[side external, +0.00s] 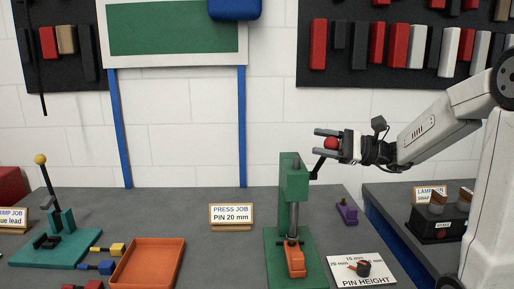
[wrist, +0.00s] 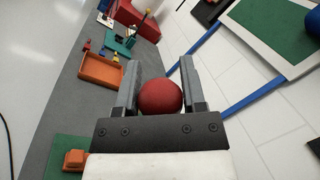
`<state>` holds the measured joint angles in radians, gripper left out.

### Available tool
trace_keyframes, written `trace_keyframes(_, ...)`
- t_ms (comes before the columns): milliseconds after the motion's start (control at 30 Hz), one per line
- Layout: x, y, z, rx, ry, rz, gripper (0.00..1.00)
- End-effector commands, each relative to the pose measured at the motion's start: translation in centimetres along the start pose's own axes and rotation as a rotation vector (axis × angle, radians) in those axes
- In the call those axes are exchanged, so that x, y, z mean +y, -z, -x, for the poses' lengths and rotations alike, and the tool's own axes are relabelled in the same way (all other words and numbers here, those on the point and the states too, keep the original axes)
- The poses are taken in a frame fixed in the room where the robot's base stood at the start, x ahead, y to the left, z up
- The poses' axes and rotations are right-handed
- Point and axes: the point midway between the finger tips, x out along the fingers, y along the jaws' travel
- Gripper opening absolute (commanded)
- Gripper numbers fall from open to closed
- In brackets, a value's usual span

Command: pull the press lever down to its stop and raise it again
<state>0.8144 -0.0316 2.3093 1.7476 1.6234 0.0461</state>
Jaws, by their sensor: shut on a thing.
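The green press (side external: 292,195) stands upright on a green base at the right part of the grey bench. Its dark lever rises to the right of the column and ends in a red ball knob (side external: 331,143). My gripper (side external: 328,146) is shut on this knob, level with or a little above the top of the press. In the wrist view the red knob (wrist: 160,98) sits between the two grey fingers. An orange block (side external: 295,262) is at the foot of the press under its ram. In the wrist view the lever rod is hidden.
An orange tray (side external: 148,263) lies left of the press, with small connectors beside it. A pin height card (side external: 361,270) with a small dark and red piece lies at right. A purple part (side external: 346,211) and a press job sign (side external: 231,215) stand behind.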

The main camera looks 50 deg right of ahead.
Motion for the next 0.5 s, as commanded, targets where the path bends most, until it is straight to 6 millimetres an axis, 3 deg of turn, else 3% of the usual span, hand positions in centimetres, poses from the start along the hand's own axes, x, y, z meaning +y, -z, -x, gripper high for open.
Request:
trace_keyframes(400,0.34,0.16,0.09,0.005,-0.002,-0.01,0.0)
trace_keyframes(433,0.34,0.17,0.09,0.005,-0.002,-0.01,0.55)
trace_keyframes(500,0.33,0.16,0.08,0.005,-0.002,-0.009,0.77)
